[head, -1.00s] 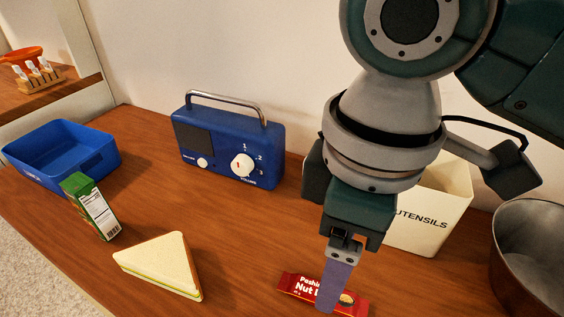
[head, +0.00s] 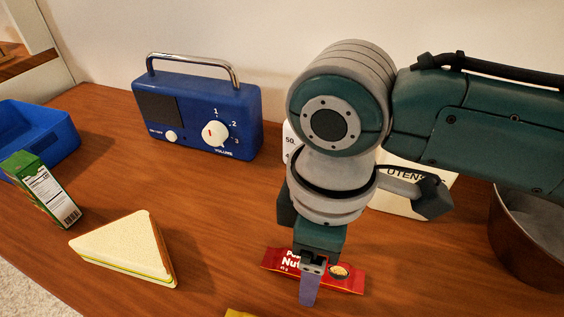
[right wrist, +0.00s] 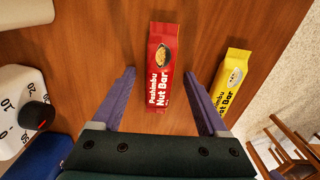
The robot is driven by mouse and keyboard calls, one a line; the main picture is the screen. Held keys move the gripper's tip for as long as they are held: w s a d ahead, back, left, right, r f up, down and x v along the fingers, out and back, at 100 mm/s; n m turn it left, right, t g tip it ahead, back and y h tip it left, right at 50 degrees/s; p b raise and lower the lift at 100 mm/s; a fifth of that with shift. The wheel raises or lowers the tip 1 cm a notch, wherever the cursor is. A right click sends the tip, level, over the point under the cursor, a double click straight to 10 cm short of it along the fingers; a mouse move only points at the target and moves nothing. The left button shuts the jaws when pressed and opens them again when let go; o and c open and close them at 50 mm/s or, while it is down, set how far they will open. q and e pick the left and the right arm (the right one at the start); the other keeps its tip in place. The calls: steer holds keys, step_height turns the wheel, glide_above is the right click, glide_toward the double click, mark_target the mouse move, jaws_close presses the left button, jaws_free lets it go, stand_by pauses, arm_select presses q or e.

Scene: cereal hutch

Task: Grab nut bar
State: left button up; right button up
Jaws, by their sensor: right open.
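A red nut bar (head: 345,277) lies flat on the wooden counter, partly hidden behind my right gripper (head: 310,290) in the head view. In the right wrist view the red nut bar (right wrist: 160,68) lies between and just beyond the two purple fingers of my right gripper (right wrist: 158,90), which are apart and empty. A yellow nut bar (right wrist: 230,86) lies to its right in that view, by the right finger. Only a yellow corner (head: 238,313) shows at the bottom edge of the head view. My left gripper is out of view.
A blue radio (head: 205,115), a sandwich wedge (head: 125,248), a green carton (head: 42,190) and a blue bin (head: 45,125) stand to the left. A utensils box (head: 410,195) and a metal pot (head: 530,240) stand to the right. In the right wrist view, a white timer-like object (right wrist: 18,95) is at left.

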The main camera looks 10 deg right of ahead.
steer(key=shift+c, duration=0.3)
jaws_close()
stand_by(0.3)
